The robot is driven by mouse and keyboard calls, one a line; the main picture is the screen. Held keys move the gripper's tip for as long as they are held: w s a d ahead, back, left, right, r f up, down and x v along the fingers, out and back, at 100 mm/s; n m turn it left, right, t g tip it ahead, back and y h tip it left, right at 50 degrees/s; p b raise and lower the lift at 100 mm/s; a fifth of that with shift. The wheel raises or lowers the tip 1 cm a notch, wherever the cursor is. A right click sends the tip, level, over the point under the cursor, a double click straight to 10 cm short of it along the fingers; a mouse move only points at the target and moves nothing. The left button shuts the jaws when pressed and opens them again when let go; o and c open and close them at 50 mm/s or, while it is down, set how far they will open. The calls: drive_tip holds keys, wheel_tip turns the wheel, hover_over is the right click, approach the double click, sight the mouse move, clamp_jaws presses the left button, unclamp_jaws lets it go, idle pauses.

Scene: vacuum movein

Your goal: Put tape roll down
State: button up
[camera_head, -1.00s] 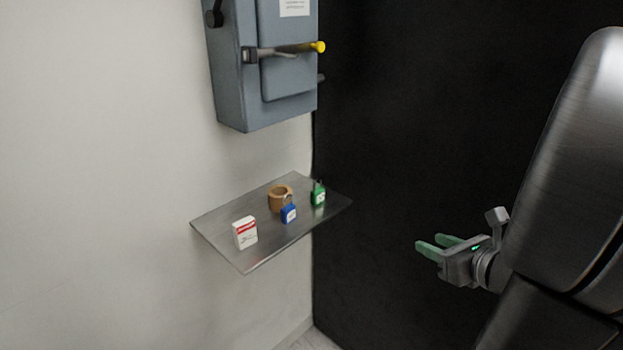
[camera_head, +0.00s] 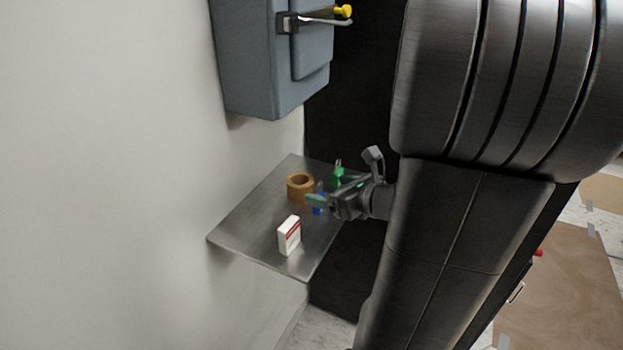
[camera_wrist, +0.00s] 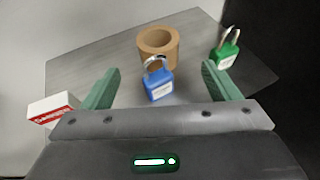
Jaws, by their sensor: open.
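The tape roll (camera_head: 299,187) is a brown ring on the metal shelf (camera_head: 250,230), toward the wall side. In the wrist view the tape roll (camera_wrist: 158,46) stands beyond the blue padlock (camera_wrist: 158,84), which partly covers its front. My gripper (camera_head: 318,200) is over the shelf. Its green fingers (camera_wrist: 160,88) are apart, with the blue padlock showing between them and nothing gripped. In the head view the blue padlock (camera_head: 319,203) is partly hidden by my gripper.
A green padlock (camera_head: 337,176) stands at the shelf's back right, and a red-and-white box (camera_head: 289,235) at its front. A grey electrical box (camera_head: 272,60) with a yellow-tipped lever (camera_head: 320,17) hangs on the wall above. The shelf's left part is clear.

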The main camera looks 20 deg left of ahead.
approach(294, 181)
drive_tip(key=x, duration=0.4)
drive_tip(key=shift+w+a, duration=0.1)
drive_tip(key=shift+w, duration=0.05)
drive_tip(key=c, duration=1.2)
